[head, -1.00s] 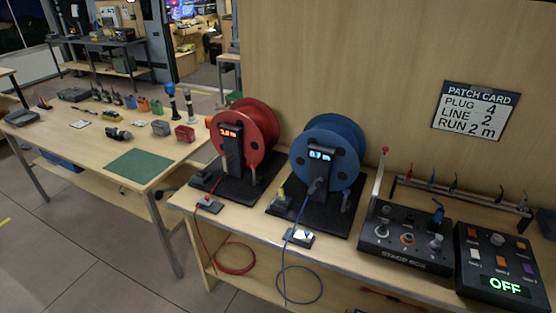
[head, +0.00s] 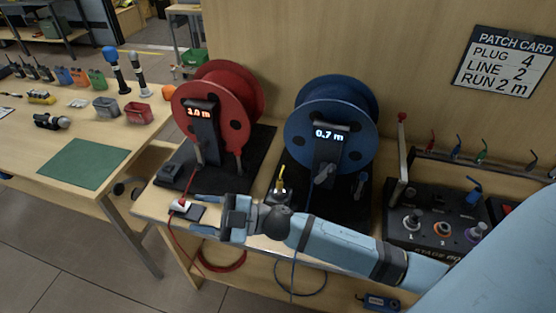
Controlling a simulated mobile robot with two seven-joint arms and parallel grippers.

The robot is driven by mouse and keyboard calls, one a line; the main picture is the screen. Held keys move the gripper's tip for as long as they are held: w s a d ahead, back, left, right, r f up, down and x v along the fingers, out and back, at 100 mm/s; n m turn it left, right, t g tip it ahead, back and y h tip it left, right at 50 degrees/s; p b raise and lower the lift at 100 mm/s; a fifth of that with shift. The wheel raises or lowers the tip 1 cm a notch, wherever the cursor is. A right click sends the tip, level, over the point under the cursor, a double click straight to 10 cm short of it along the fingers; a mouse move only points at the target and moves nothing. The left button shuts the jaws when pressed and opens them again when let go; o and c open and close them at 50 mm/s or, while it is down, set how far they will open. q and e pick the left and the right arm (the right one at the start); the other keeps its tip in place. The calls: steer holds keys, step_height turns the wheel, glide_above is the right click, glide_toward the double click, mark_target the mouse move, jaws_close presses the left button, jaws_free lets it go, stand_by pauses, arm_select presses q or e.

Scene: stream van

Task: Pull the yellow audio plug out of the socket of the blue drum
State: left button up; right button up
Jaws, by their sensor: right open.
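The yellow audio plug (head: 281,184) stands upright in the small dark socket block at the left front of the blue drum's black base. The blue drum (head: 355,136) stands on the bench with a lit display reading 0.7 m. My right gripper (head: 204,214) reaches in from the right, passing in front of the socket. Its jaws are open and empty, pointing left, in front of and left of the yellow plug, apart from it. My arm hides the front of the drum's base and part of the blue cable. My left gripper is out of view.
The stage box (head: 440,215) stands to the right. A patch card (head: 505,64) hangs behind. Red and blue cables hang off the front.

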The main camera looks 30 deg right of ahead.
steer(key=a+f+n+g+b, duration=0.1)
steer(key=n+g+b, duration=0.2)
steer(key=n+g, duration=0.65)
steer(key=g+h+b, duration=0.1)
steer(key=h+b, duration=0.6)
steer(key=h, duration=1.1)
glide_above(280, 179)
step_height(280, 179, down, 3)
steer(key=shift+w+d+r+h, duration=0.1)
steer(key=shift+w+r+h, duration=0.1)
steer(key=shift+h, duration=0.1)
steer(key=shift+f, duration=0.4)
step_height(280, 179, down, 11)
steer(key=shift+f, duration=0.75)
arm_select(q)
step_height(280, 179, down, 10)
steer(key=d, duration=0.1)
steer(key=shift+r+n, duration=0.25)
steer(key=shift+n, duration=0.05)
arm_select(e)
steer(key=shift+f, duration=0.1)
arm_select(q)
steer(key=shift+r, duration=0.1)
arm_select(e)
steer(key=shift+c, duration=0.4)
